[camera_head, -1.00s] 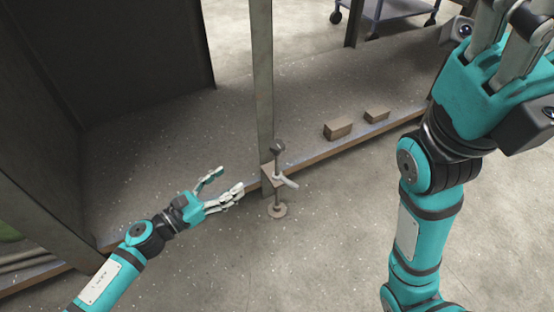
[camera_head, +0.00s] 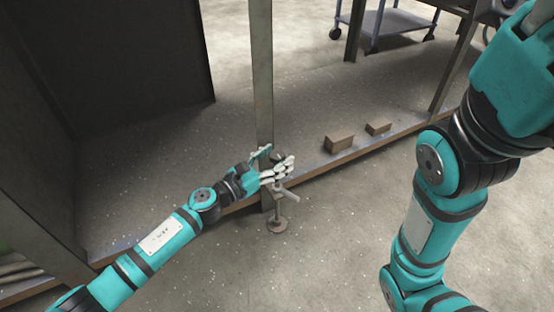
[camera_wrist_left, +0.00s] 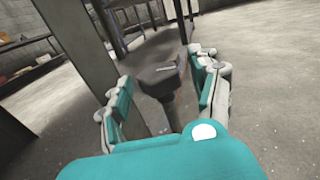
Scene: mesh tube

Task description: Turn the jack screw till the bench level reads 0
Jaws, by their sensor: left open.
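The jack screw (camera_head: 278,209) stands upright at the shelf's front edge beside the post, with a round foot (camera_head: 277,226) on the floor and a pale cross handle (camera_head: 286,193). My left gripper (camera_head: 277,159) is open around the upper end of the screw, covering most of that end in the head view. In the left wrist view, a dark blocky head (camera_wrist_left: 160,77) on a stem sits between the open fingers; I cannot tell whether they touch it. My right arm (camera_head: 443,200) is at the right, its fingers out of frame. I cannot make out a bench level reading.
A grey metal post (camera_head: 262,75) rises directly behind the jack screw. Two small brown blocks (camera_head: 338,144) (camera_head: 378,128) sit on the low shelf (camera_head: 215,150) to the right. A dark panel stands at the left. A wheeled cart (camera_head: 385,25) is at the back. The front floor is clear.

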